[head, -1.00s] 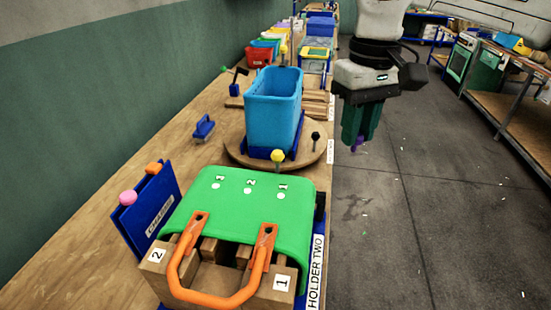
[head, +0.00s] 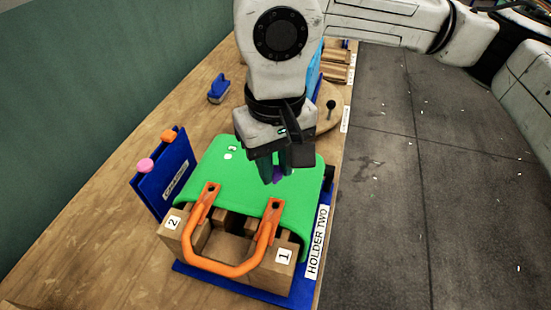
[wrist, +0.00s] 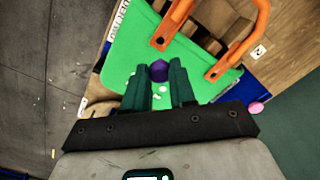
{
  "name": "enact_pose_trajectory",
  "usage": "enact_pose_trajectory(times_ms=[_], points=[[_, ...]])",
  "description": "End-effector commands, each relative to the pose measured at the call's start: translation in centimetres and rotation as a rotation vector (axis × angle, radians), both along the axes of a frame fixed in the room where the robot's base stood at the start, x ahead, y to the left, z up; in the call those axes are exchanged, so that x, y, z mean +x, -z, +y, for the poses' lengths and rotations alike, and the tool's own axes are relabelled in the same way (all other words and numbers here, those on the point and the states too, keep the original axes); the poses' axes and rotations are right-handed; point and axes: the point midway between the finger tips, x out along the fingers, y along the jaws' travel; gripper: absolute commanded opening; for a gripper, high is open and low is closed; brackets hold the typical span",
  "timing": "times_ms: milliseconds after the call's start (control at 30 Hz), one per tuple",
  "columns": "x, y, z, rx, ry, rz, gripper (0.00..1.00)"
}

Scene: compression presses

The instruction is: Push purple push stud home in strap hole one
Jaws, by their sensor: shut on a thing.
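The purple push stud (wrist: 158,70) is between the fingertips of my gripper (wrist: 160,82). The gripper (head: 273,174) also shows in the head view, pointing down over the right part of the green cover, with a bit of the purple stud (head: 279,178) below it. The orange strap (head: 222,270) arches over the front of the holder, with a dark hole in each end. The hole near block 1 (head: 276,205) is open and empty; it also shows in the wrist view (wrist: 160,42). The stud is apart from this hole. The stud's lower end is hidden.
A blue rack (head: 163,188) with pink (head: 145,166) and orange (head: 168,136) studs stands left of the green cover (head: 225,175). A HOLDER TWO label (head: 317,242) runs along the right edge. A black-knobbed pin (head: 331,105) stands behind.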

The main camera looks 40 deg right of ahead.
Motion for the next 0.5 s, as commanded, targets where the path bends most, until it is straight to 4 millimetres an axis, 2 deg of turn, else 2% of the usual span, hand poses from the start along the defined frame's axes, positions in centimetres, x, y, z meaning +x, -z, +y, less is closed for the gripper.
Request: enact_pose_trajectory(times_ms=[267,500], points=[[-0.1,0.3,0.0,0.0,0.0,-0.002,0.0],[-0.1,2.2,0.0,0.001,0.0,-0.001,0.0]])
